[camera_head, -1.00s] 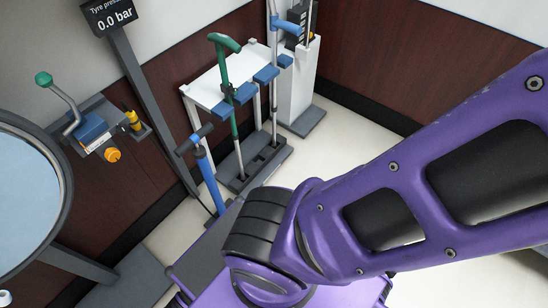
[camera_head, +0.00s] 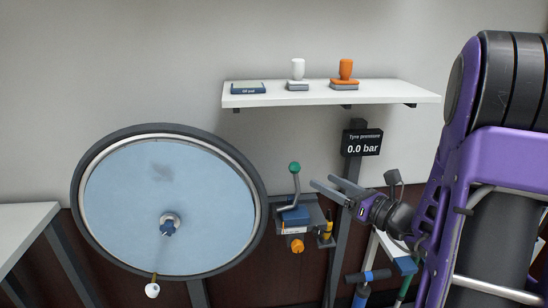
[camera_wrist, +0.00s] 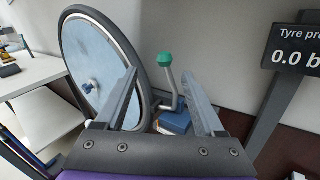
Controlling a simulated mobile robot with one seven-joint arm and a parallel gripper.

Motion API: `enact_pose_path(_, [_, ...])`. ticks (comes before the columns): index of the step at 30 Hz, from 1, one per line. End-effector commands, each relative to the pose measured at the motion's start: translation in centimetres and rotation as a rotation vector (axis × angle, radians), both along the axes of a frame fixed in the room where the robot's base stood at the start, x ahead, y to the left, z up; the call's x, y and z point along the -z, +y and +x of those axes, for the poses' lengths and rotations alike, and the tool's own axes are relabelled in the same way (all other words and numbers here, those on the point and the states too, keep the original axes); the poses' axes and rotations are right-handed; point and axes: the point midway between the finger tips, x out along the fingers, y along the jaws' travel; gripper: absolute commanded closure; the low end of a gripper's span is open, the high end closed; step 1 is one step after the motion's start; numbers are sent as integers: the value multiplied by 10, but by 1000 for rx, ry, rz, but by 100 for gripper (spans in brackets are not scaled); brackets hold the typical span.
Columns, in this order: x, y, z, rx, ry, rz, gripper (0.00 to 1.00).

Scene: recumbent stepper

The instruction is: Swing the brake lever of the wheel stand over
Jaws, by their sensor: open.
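The brake lever (camera_head: 296,187) is a bent grey rod with a green knob (camera_head: 294,168), rising from a blue block (camera_head: 294,215) on a grey bracket beside the wheel. The wheel (camera_head: 168,203) has a pale blue disc and a dark tyre. My gripper (camera_head: 324,186) is open and empty, just right of the lever, its fingers pointing left toward it. In the wrist view the green knob (camera_wrist: 165,59) and grey rod (camera_wrist: 173,92) appear between the two open fingers (camera_wrist: 160,85), beyond them. The fingers do not visibly touch the lever.
An orange knob (camera_head: 297,246) and a yellow item (camera_head: 328,229) sit on the bracket below the lever. The tyre pressure display (camera_head: 363,143) stands on a post behind my gripper. A white shelf (camera_head: 390,93) with several items hangs above.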

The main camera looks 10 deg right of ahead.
Motion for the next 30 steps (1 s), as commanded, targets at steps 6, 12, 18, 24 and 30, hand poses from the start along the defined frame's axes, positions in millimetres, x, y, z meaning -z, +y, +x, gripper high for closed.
enact_pose_path(6, [4,27,42,-3,6,1,29])
enact_pose_path(12, [4,52,79,-3,6,1,29])
enact_pose_path(18, [4,70,107,-1,6,0,29])
enact_pose_path(24, [4,78,121,2,7,0,29])
enact_pose_path(30, [4,79,123,2,7,0,29])
